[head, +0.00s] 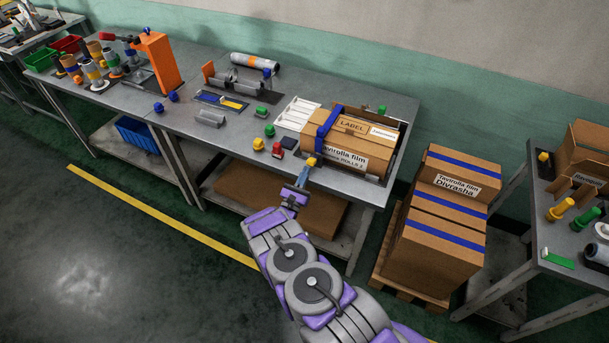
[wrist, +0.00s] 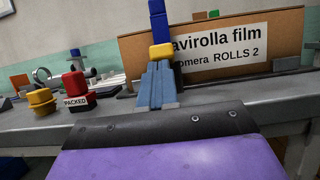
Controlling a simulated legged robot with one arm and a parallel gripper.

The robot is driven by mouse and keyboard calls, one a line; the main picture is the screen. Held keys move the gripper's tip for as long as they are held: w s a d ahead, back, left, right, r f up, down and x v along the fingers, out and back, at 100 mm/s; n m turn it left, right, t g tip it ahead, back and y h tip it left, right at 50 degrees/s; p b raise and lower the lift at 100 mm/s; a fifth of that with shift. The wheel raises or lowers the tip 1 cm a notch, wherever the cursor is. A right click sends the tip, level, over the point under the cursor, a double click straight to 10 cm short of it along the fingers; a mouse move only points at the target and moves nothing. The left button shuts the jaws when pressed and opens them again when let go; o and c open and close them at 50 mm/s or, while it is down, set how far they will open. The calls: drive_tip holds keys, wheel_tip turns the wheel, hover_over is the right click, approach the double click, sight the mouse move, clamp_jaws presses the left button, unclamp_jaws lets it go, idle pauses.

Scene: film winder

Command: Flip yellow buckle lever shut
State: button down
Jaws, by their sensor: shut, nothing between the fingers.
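The yellow buckle lever (head: 311,161) is a small yellow block at the front edge of the cardboard box (head: 345,154), at the lower end of the blue strap (head: 326,127). In the wrist view the lever (wrist: 161,51) shows just above my gripper's tips, with the blue strap (wrist: 158,22) rising behind it. My gripper (wrist: 158,68) is shut and empty, its blue fingers together. It points at the lever from the front of the table, at the table's near edge in the head view (head: 308,168). I cannot tell whether the tips touch the lever.
A red "PACKED" stamp or button (wrist: 75,88) and a yellow one (wrist: 41,100) stand left of my gripper. White strips (head: 297,113) lie left of the box. Strapped boxes (head: 435,220) stand on a pallet at right. The floor at left is clear.

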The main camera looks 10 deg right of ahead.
drive_tip(key=shift+s+r+g+y+p, duration=0.1)
drive_tip(key=shift+r+g+y+p, duration=0.35)
drive_tip(key=shift+g+y+p, duration=0.3)
drive_tip(key=shift+r+g+y+p, duration=0.35)
drive_tip(key=shift+r+g+p, duration=0.2)
drive_tip(key=shift+g, duration=0.2)
